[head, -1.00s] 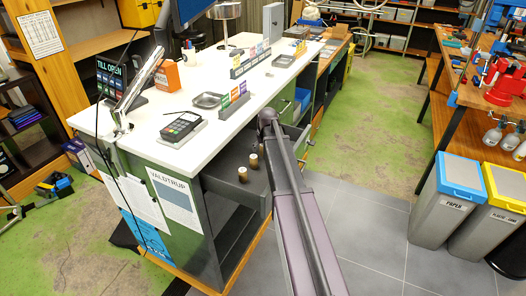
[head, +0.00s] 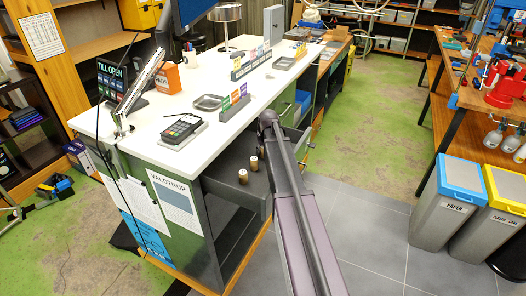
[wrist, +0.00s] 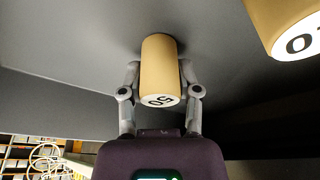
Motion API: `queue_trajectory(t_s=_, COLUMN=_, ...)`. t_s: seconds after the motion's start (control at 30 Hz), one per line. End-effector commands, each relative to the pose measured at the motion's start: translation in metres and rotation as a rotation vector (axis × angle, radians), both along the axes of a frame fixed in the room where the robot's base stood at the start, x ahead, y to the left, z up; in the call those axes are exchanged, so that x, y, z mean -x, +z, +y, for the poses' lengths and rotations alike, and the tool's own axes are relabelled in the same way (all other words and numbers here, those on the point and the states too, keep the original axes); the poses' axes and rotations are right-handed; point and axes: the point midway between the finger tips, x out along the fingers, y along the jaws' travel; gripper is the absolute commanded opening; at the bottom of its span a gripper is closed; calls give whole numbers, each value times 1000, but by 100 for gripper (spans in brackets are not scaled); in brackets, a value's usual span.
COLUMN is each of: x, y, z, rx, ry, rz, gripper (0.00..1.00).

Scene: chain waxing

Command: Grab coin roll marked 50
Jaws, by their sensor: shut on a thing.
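The coin roll marked 50 (wrist: 160,68) is a tan cylinder in the middle of the wrist view, its white end with the black number facing the camera. My gripper (wrist: 160,75) has one finger pressed to each side of it. Its far end meets the grey drawer surface in the picture; I cannot tell whether it is lifted. In the head view my arm hides the gripper. Two small tan rolls, a front one (head: 243,177) and a back one (head: 254,164), stand in the open grey drawer (head: 226,191); their marks are too small to read.
Another tan roll (wrist: 295,22), its number partly cut off, is close by at the upper right of the wrist view. The white counter (head: 160,120) with a card terminal (head: 182,128) is above the drawer. Bins (head: 443,200) stand at the right; grey floor lies between.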

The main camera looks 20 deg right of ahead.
Motion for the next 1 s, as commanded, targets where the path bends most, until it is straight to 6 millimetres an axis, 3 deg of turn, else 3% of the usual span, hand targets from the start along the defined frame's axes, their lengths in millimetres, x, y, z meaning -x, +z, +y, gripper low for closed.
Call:
queue_trajectory(t_s=0.37, x=0, y=23, z=0, rx=0, ry=0, rz=0, gripper=0)
queue_trajectory(t_s=1.0, x=0, y=86, z=0, rx=0, ry=0, rz=0, gripper=0)
